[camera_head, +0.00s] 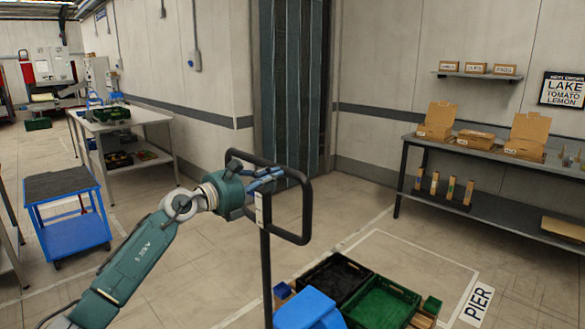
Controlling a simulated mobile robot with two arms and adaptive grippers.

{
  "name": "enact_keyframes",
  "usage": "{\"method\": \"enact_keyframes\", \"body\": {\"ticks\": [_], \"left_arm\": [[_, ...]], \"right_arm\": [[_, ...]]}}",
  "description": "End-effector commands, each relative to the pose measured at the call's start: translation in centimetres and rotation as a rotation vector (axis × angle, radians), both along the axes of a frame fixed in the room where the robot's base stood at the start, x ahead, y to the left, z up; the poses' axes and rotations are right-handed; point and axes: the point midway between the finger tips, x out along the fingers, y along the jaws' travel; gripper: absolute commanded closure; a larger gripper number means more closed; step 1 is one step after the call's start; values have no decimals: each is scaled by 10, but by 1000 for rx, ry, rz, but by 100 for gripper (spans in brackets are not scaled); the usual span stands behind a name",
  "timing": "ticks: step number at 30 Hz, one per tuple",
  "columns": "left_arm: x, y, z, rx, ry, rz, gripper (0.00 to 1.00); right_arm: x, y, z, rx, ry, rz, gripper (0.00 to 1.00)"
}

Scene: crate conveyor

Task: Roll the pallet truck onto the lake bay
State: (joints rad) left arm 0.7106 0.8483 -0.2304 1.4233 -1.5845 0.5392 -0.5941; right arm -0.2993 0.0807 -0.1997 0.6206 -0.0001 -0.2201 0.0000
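The pallet truck shows its black loop handle (308,212) on a dark post, with a blue body (308,311) at the bottom edge. Its forks are hidden. My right gripper is out of view. A black crate (312,282) and a green crate (408,291) sit side by side just beyond the truck body, by the floor bay marked PIER (478,303). No floor mark reading LAKE is in view.
A grey workbench (490,162) with open cartons lines the right wall, below a sign (562,90) reading LAKE, TOMATO, LEMON. A blue cart (70,235) and a white table (125,123) stand at left. The floor between the cart and the truck is clear.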

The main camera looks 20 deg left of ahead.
Motion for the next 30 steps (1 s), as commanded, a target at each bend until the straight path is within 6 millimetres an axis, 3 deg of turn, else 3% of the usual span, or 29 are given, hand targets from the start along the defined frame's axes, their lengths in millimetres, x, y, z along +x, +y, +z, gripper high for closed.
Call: {"method": "enact_keyframes", "body": {"ticks": [10, 30], "left_arm": [[5, -1, 3, -2, -8, 2, 100], [-57, 23, -4, 2, 0, 2, 100]], "right_arm": [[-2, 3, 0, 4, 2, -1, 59], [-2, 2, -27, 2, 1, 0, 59]]}}
